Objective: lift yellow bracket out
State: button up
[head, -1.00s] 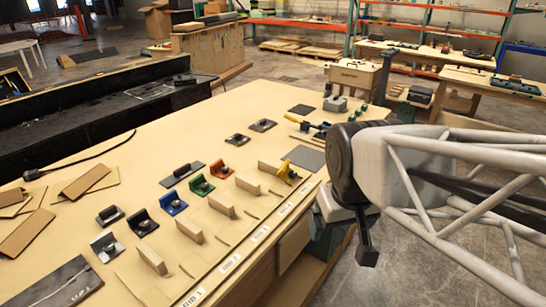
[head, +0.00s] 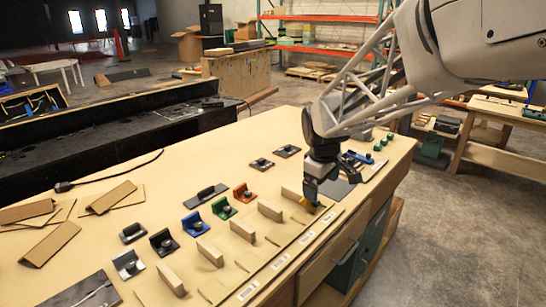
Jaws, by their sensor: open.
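The yellow bracket (head: 307,205) is at the right end of the row of brackets, near the table's front edge. Only a small part of it shows, beneath and beside my gripper (head: 311,194). My gripper points down over the bracket, with its jaws open. The arm and gripper hide most of the bracket, and I cannot tell whether the fingers touch it.
To the left along the table (head: 180,160) stand a red-orange bracket (head: 243,192), a green bracket (head: 223,208), a blue bracket (head: 195,221) and darker ones. Upright wooden blocks (head: 270,210) stand in front of them. A dark flat pad (head: 335,189) lies just right of my gripper.

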jog(key=w+f+n, duration=0.1)
jog(key=w, duration=0.2)
jog(key=w+a+f+n, duration=0.1)
jog(key=w+f, duration=0.1)
jog(key=w, duration=0.1)
jog(key=w+f+n, duration=0.1)
jog(key=w, duration=0.2)
jog(key=shift+w+a+f, duration=0.15)
jog(key=shift+a+f, duration=0.05)
jog(key=shift+f, duration=0.1)
jog(key=shift+w+d+f, duration=0.1)
jog(key=shift+w+f, duration=0.05)
jog(key=shift+f, duration=1.05)
jog(key=shift+f, duration=0.1)
jog(key=shift+w+d+f, duration=0.1)
jog(key=shift+w+f, duration=0.1)
jog(key=shift+f, duration=1.05)
jog(key=shift+w+d+f, duration=0.1)
jog(key=shift+w+f, duration=0.05)
jog(key=shift+f, duration=1.1)
jog(key=shift+c, duration=0.2)
jog(key=c, duration=1)
jog(key=shift+r, duration=0.1)
